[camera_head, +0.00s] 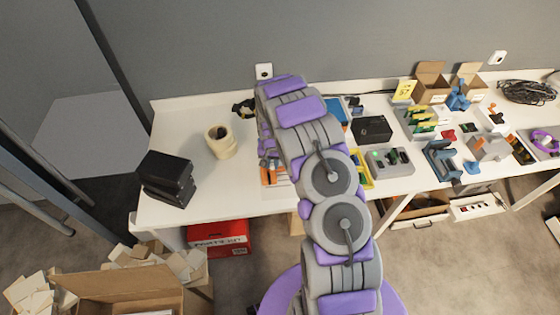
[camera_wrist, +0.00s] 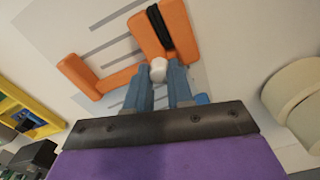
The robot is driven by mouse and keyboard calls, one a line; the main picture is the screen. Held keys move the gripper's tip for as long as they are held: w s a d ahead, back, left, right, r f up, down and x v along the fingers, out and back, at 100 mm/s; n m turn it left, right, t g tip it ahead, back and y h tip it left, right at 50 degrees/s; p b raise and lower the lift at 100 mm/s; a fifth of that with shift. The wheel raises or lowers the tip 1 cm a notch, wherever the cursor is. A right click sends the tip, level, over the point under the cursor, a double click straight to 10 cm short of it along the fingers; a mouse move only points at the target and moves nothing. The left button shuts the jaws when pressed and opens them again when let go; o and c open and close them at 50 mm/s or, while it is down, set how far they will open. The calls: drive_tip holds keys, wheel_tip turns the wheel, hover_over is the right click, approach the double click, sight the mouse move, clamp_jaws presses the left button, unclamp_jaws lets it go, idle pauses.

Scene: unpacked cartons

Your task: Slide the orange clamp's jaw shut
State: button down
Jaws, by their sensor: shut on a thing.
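The orange clamp (camera_wrist: 128,78) lies on the table in the wrist view. Its fixed jaw (camera_wrist: 74,72) is at the left, and its thicker moving jaw (camera_wrist: 150,38) with a black strip is at the right. A wide gap shows between them. My gripper (camera_wrist: 160,84) has its blue-grey fingers closed around the small white knob (camera_wrist: 158,70) beside the moving jaw. In the head view my arm hides most of the clamp; a little orange (camera_head: 280,177) shows beside the arm.
A grey printed sheet (camera_wrist: 95,18) with dark bars lies under the clamp. Tape rolls (camera_head: 221,141) stand left of my arm, also in the wrist view (camera_wrist: 292,92). A yellow-framed tray (camera_wrist: 28,108) lies opposite. Black boxes (camera_head: 166,177) stand near the table's left edge.

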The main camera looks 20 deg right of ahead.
sight(272, 164)
drive_tip(key=c, duration=1)
unclamp_jaws()
drive_tip(key=shift+d, duration=0.1)
wheel_tip(272, 164, up, 17)
drive_tip(key=shift+w+r+p, duration=0.1)
drive_tip(key=shift+p, duration=0.95)
drive_tip(key=shift+r, duration=0.1)
